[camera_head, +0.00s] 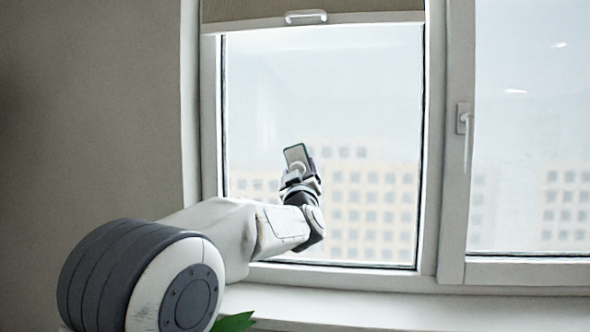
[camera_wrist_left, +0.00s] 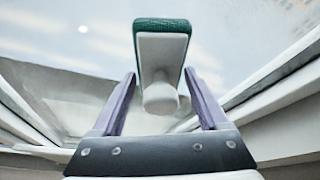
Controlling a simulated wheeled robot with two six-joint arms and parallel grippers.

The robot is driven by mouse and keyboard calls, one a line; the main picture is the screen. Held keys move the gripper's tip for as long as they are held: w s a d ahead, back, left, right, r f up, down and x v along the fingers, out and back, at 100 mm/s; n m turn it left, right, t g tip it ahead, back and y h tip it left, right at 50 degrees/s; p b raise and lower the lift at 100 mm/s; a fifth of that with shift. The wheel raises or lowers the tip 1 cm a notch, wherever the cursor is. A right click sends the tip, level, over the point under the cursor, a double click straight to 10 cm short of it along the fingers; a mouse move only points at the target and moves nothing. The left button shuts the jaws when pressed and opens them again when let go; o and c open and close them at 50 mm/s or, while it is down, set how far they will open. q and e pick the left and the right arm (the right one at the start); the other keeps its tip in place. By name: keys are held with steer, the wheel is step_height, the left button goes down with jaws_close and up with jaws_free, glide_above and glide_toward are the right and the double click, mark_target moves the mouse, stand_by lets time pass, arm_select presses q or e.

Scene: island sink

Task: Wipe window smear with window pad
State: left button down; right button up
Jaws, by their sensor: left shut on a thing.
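The window pad (camera_head: 297,156) is a flat white piece with a green layer and a rounded white knob. My left gripper (camera_head: 300,173) is shut on its knob, in front of the left window pane (camera_head: 330,90). In the left wrist view the pad (camera_wrist_left: 162,50) stands beyond the fingertips, green side away from me, and the knob sits between the purple fingers of the gripper (camera_wrist_left: 160,92). I cannot tell whether the pad touches the glass. No distinct smear can be made out on the pane. My right gripper is not in view.
A white window frame (camera_head: 435,150) surrounds the pane. A handle (camera_head: 465,125) is on the right sash, and a partly lowered blind (camera_head: 255,10) hangs above. A sill (camera_head: 400,308) runs below, with a green leaf (camera_head: 234,322) at the bottom.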

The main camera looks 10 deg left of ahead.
arm_select(q)
steer(key=shift+w+d+r+p, duration=0.15)
steer(key=shift+d+p, duration=0.4)
steer(key=shift+d, duration=0.6)
steer(key=shift+d+p, duration=0.9)
steer(key=shift+d, duration=1.4)
steer(key=shift+d+p, duration=0.75)
steer(key=shift+d, duration=0.9)
